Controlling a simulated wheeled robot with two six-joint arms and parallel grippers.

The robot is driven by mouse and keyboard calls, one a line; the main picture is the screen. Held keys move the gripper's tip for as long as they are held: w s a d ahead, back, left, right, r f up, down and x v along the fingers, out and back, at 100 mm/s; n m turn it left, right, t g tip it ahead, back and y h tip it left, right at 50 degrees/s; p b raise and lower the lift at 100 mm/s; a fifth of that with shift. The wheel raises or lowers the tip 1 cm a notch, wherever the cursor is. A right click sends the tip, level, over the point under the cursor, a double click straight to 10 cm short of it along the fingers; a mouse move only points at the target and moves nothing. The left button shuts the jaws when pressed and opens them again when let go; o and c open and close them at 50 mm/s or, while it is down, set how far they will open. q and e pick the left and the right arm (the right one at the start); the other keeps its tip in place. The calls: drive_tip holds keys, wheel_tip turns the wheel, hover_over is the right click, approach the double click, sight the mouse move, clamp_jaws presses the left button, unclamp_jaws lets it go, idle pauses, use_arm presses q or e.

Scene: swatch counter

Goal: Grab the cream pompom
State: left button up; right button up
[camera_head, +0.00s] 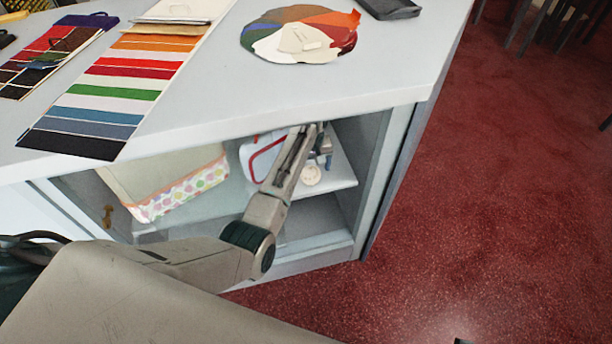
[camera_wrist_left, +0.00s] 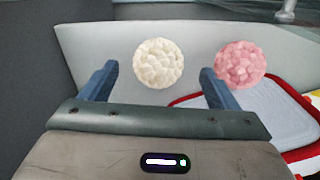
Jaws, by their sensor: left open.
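The cream pompom (camera_wrist_left: 158,63) is a round, knobbly ball in the left wrist view. It appears between the fingers of my left gripper (camera_wrist_left: 159,68), which are open and hold nothing. In the head view the cream pompom (camera_head: 311,175) sits on the cabinet shelf below the counter, just under my left gripper (camera_head: 321,146). My left arm reaches in through the open cabinet front. A pink pompom (camera_wrist_left: 240,65) is to the right of the cream one, by the right finger.
A dotted cream box (camera_head: 178,186) stands left in the cabinet. The counter (camera_head: 300,88) above carries color swatches and a color wheel (camera_head: 285,17).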

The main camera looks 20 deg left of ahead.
sight(311, 169)
use_arm(q)
drive_tip(key=f, duration=0.4)
drive_tip(key=shift+w+a+f+b, duration=0.1)
drive_tip(key=shift+w+b, duration=0.2)
drive_tip(key=shift+f, duration=0.4)
use_arm(e)
drive_tip(key=shift+a+r, duration=0.2)
drive_tip(key=shift+r, duration=1)
use_arm(q)
drive_tip(key=c, duration=1.1)
drive_tip(key=shift+o, duration=0.2)
drive_tip(key=shift+r, duration=0.2)
use_arm(e)
drive_tip(key=shift+f, duration=0.1)
